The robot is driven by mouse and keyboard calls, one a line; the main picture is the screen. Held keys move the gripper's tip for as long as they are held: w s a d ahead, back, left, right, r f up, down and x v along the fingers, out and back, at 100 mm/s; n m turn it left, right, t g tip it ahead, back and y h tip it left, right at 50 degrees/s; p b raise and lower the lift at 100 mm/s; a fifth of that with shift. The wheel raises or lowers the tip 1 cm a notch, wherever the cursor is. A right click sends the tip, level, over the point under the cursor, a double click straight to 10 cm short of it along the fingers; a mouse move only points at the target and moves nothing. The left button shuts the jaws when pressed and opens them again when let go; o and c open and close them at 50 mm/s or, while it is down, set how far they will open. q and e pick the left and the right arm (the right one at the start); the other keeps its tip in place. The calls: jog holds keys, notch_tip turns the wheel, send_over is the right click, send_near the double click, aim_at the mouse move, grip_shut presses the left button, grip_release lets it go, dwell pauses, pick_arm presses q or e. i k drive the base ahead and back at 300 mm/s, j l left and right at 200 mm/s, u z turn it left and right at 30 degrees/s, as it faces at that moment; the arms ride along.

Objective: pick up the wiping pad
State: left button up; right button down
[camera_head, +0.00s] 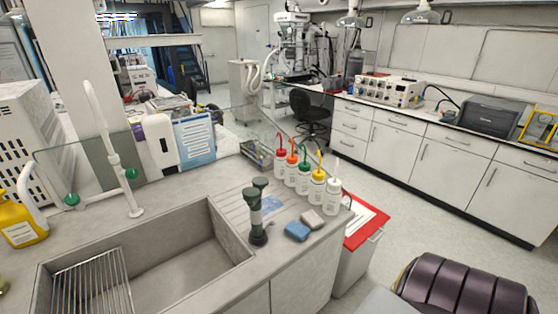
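Two small pads lie on the grey counter near its front right corner, beside the sink. One is a blue pad (297,231). The other is a pale grey-beige pad (313,219) just behind it to the right; they lie close together. I cannot tell from the picture which one is called the wiping pad. Both lie flat and uncovered. Neither my left nor my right gripper shows in the head view.
A dark green-topped upright fitting (258,212) stands left of the pads. Several wash bottles with coloured caps (304,179) stand behind them. The sink (180,262) is at left. A red-rimmed bin (362,232) stands right of the counter.

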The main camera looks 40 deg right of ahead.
aim_at(296, 230)
jog(key=z, duration=1.55)
jog(key=i+l, duration=0.1)
jog(key=l, duration=0.25)
jog(key=z, duration=0.05)
